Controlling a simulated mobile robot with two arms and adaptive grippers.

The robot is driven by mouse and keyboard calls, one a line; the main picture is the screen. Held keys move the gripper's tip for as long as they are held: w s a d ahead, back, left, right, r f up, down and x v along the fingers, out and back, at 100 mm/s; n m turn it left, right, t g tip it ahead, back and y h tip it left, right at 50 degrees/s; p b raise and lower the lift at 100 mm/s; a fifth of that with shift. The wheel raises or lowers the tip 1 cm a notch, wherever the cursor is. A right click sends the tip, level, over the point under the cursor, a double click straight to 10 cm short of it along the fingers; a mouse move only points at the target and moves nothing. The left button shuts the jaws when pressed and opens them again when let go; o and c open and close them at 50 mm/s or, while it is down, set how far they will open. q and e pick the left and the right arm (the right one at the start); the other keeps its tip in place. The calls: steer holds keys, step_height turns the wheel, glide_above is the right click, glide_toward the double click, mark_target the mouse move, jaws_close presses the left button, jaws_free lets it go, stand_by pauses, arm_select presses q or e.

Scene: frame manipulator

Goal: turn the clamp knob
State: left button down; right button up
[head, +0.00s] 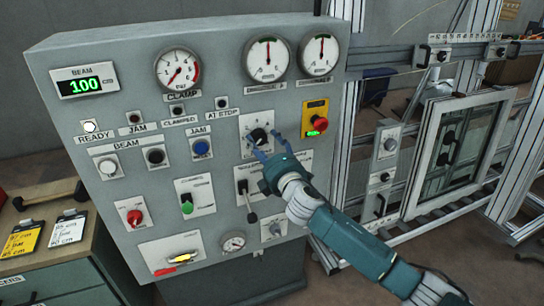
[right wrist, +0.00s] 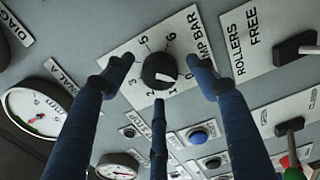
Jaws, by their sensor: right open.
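The clamp knob (head: 259,136) is a round black knob on a white dial plate on the grey control panel. In the right wrist view the knob (right wrist: 159,71) shows a white pointer mark, with numbers around it and a partly covered "BAR" label. My right gripper (head: 264,143) is open in front of the knob. In the right wrist view its fingers (right wrist: 162,76) are spread, one on each side of the knob and a third below it. Gaps show between the fingers and the knob, and how close they are in depth is unclear. My left gripper is not in view.
A red emergency button (head: 319,124) on a yellow plate sits just right of the knob. A black lever (head: 247,197) is below it, and a blue button (head: 201,147) is to its left. Gauges (head: 267,60) are above. A framed window (head: 459,150) stands at the right.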

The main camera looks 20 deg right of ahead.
steer(key=s, duration=1)
steer(key=shift+s+d, duration=0.3)
